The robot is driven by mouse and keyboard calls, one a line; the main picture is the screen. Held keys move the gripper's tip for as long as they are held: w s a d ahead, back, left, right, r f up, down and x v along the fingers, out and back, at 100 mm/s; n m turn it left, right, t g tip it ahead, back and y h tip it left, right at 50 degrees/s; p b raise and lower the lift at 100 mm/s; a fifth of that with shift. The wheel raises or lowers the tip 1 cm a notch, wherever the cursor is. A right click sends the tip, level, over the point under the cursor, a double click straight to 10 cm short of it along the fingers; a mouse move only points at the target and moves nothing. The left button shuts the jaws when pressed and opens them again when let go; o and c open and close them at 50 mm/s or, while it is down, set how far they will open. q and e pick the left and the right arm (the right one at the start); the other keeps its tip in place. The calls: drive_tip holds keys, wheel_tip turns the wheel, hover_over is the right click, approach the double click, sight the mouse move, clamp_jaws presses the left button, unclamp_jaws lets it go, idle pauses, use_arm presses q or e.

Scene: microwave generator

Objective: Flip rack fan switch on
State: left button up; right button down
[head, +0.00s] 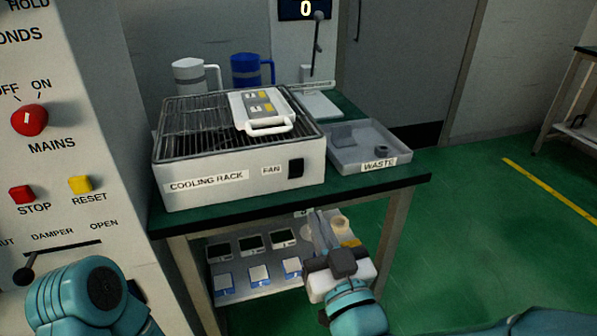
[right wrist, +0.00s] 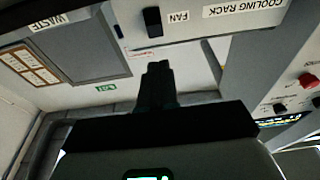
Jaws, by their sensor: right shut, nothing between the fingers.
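The cooling rack (head: 240,180) is a pale box with a wire grid on top, standing on a green-topped table. Its black fan switch (head: 295,168) sits at the right end of the front face, beside the FAN label. The right wrist view, upside down, shows the switch (right wrist: 152,21) too. I cannot tell which way it is flipped. My right gripper (head: 317,217) is shut and empty, in front of the table and below the switch. Its closed dark fingers (right wrist: 158,68) point toward the rack face, apart from the switch. My left gripper is out of view; only a teal arm link shows.
A white tray with a handle (head: 266,125) lies on the grid. A grey waste tray (head: 372,160) stands to the right, mugs (head: 252,72) behind. The lower shelf (head: 250,293) holds several small items. A control panel (head: 65,160) stands at left. Green floor at right is open.

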sight(294, 163)
drive_tip(key=x, duration=1.1)
drive_tip(key=shift+w+a+r+p, duration=0.1)
drive_tip(key=shift+w+p, duration=0.25)
drive_tip(key=shift+w, duration=0.05)
drive_tip(key=shift+w+r+p, duration=0.15)
drive_tip(key=shift+r+p, duration=0.2)
drive_tip(key=shift+p, duration=0.25)
drive_tip(key=shift+w+f+g, duration=0.1)
drive_tip(key=shift+f+g, duration=0.05)
drive_tip(key=shift+g, duration=0.25)
drive_tip(key=shift+a+f, duration=0.1)
